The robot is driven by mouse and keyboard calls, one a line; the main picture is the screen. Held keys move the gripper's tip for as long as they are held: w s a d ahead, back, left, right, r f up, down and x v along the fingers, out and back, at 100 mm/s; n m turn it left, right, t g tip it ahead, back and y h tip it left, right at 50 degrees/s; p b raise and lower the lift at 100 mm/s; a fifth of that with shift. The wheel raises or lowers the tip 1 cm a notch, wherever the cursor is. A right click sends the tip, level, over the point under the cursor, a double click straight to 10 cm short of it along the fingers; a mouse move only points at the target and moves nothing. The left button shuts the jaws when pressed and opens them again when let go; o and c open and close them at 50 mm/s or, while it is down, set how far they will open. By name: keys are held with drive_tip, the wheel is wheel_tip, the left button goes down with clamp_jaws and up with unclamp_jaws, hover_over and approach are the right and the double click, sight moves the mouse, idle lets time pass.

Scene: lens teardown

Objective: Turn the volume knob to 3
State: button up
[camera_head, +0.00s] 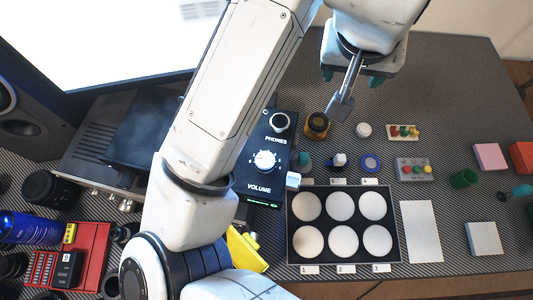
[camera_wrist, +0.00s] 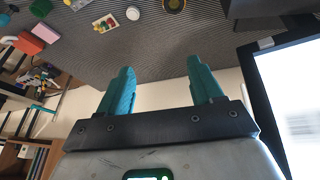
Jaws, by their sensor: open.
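The volume knob (camera_head: 265,160) is a white round dial with marks around it, on a black box (camera_head: 257,183) labelled PHONES and VOLUME. Its pointer setting is too small to read. The knob does not show in the wrist view.
My arm crosses close to the box's left side. A black tray (camera_head: 342,288) with white discs lies right of the box. Small jars, coloured blocks and a white sheet (camera_head: 422,231) lie further right. A bright monitor (camera_head: 100,40) stands at the back left. The mat's upper right is clear.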

sight(265, 160)
drive_tip(key=s+a+f+n+g+y, duration=0.1)
drive_tip(key=s+a+n+g, duration=0.1)
drive_tip(key=s+a, duration=0.4)
drive_tip(key=s+a+n+g+y, duration=0.1)
drive_tip(key=s+a+g, duration=0.15)
drive_tip(key=a, duration=0.55)
drive_tip(key=shift+t, duration=0.25)
drive_tip(key=f, duration=1)
drive_tip(key=shift+s+f, duration=0.3)
drive_tip(key=shift+f, duration=0.1)
drive_tip(key=shift+c, duration=0.4)
drive_tip(key=c, duration=1)
